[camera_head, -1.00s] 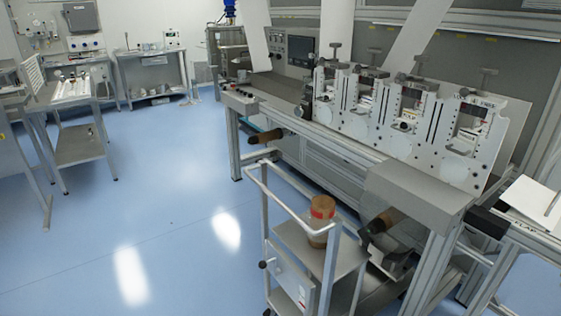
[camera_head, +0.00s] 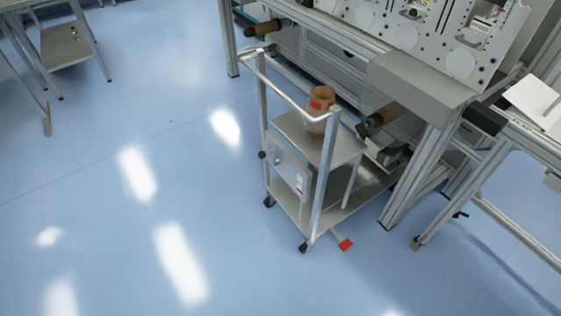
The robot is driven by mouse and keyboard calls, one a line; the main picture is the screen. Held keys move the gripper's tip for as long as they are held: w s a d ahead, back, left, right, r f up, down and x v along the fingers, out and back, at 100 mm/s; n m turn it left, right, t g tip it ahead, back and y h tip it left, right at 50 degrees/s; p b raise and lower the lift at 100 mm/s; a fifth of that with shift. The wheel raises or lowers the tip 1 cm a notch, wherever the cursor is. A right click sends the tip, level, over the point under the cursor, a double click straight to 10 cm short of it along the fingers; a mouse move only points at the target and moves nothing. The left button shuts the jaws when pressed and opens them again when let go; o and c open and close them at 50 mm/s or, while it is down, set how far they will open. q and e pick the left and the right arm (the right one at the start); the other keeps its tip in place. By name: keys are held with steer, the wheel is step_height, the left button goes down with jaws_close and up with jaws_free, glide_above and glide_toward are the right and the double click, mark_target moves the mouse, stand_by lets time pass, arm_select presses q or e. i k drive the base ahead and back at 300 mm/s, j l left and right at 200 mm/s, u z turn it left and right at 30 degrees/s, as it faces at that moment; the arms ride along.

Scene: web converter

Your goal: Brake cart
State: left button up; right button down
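A grey metal cart (camera_head: 283,134) stands on the blue floor beside the web converter, with a tall push handle (camera_head: 281,92) on its near left side. A brown roll with a red band (camera_head: 321,104) sits on its upper shelf. A red pedal (camera_head: 346,244) sticks out low at the cart's front right, near a caster (camera_head: 304,247). A dark round knob (camera_head: 262,154) shows on the cart's left side. I cannot tell from this view whether the brake is on. Neither of my grippers is in view.
The web converter (camera_head: 421,80) stands close behind and right of the cart, with brown rolls (camera_head: 389,114) sticking out. A side table (camera_head: 537,140) stands at right. A workbench (camera_head: 72,48) is at upper left. The floor (camera_head: 120,210) left and in front is clear.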

mark_target(345, 244)
steer(key=z, duration=0.75)
